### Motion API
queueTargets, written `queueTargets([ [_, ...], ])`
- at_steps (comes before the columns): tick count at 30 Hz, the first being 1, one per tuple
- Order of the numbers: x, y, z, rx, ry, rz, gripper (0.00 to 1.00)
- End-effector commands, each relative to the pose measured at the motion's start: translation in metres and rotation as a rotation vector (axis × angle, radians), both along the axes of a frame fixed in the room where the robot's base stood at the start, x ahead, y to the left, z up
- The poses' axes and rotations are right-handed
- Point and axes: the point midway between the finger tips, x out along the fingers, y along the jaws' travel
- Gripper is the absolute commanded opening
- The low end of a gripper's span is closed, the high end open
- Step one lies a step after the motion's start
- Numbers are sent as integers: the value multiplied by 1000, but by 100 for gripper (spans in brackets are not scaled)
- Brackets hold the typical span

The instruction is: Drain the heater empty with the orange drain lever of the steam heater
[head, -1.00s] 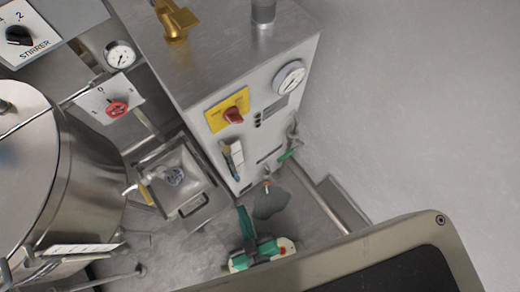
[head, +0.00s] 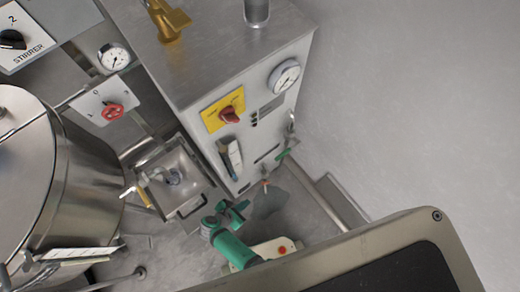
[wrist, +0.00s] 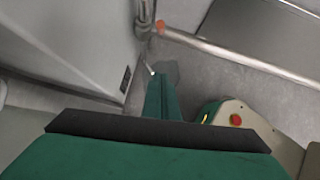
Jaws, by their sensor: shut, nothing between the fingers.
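The steam heater (head: 265,120) is a grey metal box with a gauge and a red knob on a yellow plate. Its small orange drain lever (head: 265,184) shows low on the front, by the bottom edge. In the wrist view a round orange end (wrist: 160,27), apparently the lever's, sits at a vertical metal pipe. My green gripper (head: 240,207) is below and left of the lever, apart from it. In the wrist view its fingers (wrist: 157,85) are together and empty, pointing toward the heater's foot. The lever's exact angle is too small to tell.
A dark grey patch (head: 270,204) lies on the floor below the lever. A metal rail (head: 330,203) runs along the floor to the right. A green-handled valve (head: 284,154) is above right. A metal basin (head: 168,178) and a large steel vessel (head: 60,190) stand left.

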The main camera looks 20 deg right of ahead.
Motion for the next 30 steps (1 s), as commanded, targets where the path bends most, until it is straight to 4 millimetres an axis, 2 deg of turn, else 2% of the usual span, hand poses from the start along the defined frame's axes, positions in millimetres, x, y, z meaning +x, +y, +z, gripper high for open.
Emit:
queueTargets([
  [4,9,2,4,-76,38,36,0],
  [8,12,-4,-1,-92,47,40,0],
  [24,34,-55,-60,-87,45,38,0],
  [27,38,-62,-68,-86,44,37,0],
  [30,42,-70,-62,-85,43,37,0],
])
